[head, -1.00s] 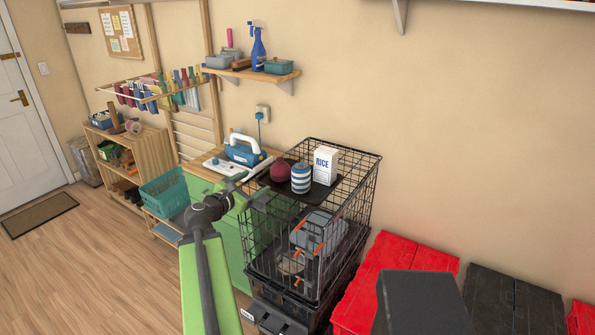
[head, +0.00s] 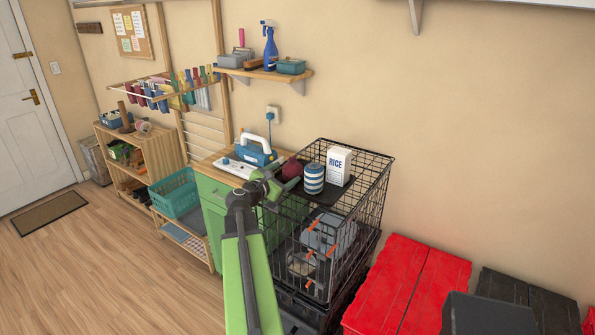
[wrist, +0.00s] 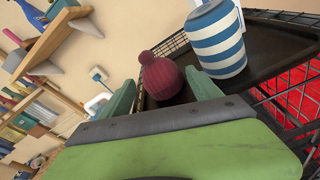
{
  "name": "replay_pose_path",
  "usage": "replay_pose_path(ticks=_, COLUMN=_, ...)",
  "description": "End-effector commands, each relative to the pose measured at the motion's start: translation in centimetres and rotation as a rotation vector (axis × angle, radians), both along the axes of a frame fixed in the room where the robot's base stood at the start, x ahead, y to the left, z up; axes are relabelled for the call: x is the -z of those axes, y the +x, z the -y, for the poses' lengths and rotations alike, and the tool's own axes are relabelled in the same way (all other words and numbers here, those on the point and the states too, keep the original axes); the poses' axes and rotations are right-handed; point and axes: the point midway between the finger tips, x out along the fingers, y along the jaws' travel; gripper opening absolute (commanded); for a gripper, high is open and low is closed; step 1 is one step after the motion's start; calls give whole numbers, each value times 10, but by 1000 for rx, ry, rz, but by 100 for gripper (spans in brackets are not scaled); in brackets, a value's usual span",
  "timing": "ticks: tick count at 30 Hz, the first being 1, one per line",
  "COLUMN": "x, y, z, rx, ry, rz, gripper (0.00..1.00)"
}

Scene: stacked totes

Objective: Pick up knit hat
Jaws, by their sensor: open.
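The knit hat (head: 292,168) is dark red with a small bobble. It sits on the black tray (head: 322,205) on top of the wire cage. In the wrist view the hat (wrist: 161,78) lies ahead of and between the two green fingers of my gripper (wrist: 164,98). My gripper (head: 276,188) is open and empty, just left of the hat in the head view. I cannot tell the exact gap to the hat. The hat's lower part is partly hidden by my gripper in the head view.
A blue-striped canister (head: 313,179) stands right beside the hat, with a white rice box (head: 339,166) behind it. The wire cage (head: 375,205) has a raised mesh edge. A blue-and-white appliance (head: 256,150) sits on the counter to the left.

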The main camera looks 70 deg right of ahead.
Motion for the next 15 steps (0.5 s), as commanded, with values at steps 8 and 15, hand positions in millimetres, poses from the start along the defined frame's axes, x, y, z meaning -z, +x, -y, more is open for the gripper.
replay_pose_path(ticks=8, x=5, y=2, z=10, rx=-3, ry=0, rz=0, gripper=72)
replay_pose_path(ticks=15, x=16, y=-2, z=49, rx=0, ry=0, rz=1, gripper=72)
